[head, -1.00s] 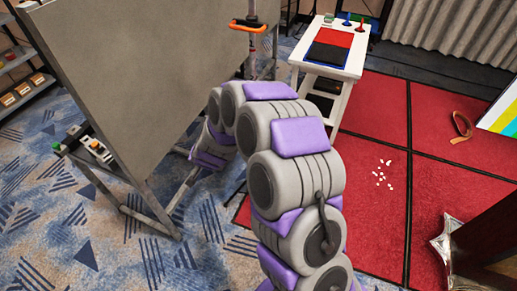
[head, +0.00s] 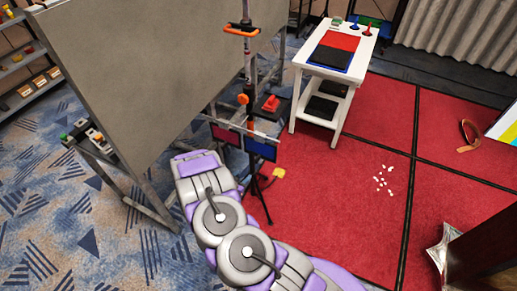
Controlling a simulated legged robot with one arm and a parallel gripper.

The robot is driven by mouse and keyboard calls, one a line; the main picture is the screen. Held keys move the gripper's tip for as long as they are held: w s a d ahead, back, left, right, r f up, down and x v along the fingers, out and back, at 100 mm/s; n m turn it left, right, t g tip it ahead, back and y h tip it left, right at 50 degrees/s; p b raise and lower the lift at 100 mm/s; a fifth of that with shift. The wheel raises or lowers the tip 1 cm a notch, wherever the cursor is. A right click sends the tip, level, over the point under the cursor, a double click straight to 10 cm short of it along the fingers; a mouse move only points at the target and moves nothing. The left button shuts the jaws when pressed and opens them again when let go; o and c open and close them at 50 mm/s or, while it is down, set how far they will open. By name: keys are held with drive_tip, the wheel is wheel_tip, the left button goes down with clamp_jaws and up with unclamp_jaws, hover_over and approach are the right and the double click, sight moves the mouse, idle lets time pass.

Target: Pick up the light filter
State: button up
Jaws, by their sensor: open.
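I cannot tell for sure which thing is the light filter. A maroon panel (head: 226,134) and a blue panel (head: 261,148) hang side by side on a dark stand (head: 249,110), just beyond my arm.
A large grey board (head: 150,80) on a frame stands at the left, close to my arm. A red object on a black box (head: 270,106) sits behind the stand. White bits (head: 384,180) lie on the red carpet (head: 350,220), which is mostly clear. A brown strap (head: 468,136) lies at the right.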

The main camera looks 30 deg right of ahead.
sight(256, 161)
drive_tip(key=b+x, duration=0.1)
drive_tip(key=x, duration=1)
drive_tip(key=shift+w+d+f, duration=0.15)
drive_tip(key=shift+w+d, duration=0.05)
drive_tip(key=shift+w, duration=0.05)
drive_tip(key=shift+w+a+f, duration=0.1)
drive_tip(key=shift+w, duration=0.1)
drive_tip(key=shift+w+f, duration=0.1)
drive_tip(key=shift+w, duration=0.2)
drive_tip(key=b+x, duration=0.1)
drive_tip(key=x, duration=0.2)
drive_tip(key=shift+w+d, duration=0.1)
drive_tip(key=shift+d, duration=0.15)
drive_tip(key=shift+w+d+f, duration=0.2)
drive_tip(key=shift+d+f, duration=0.05)
drive_tip(key=shift+d, duration=0.2)
drive_tip(key=shift+a+r, duration=0.1)
drive_tip(key=shift+a, duration=0.25)
drive_tip(key=c, duration=0.6)
drive_tip(key=shift+d, duration=0.15)
clamp_jaws()
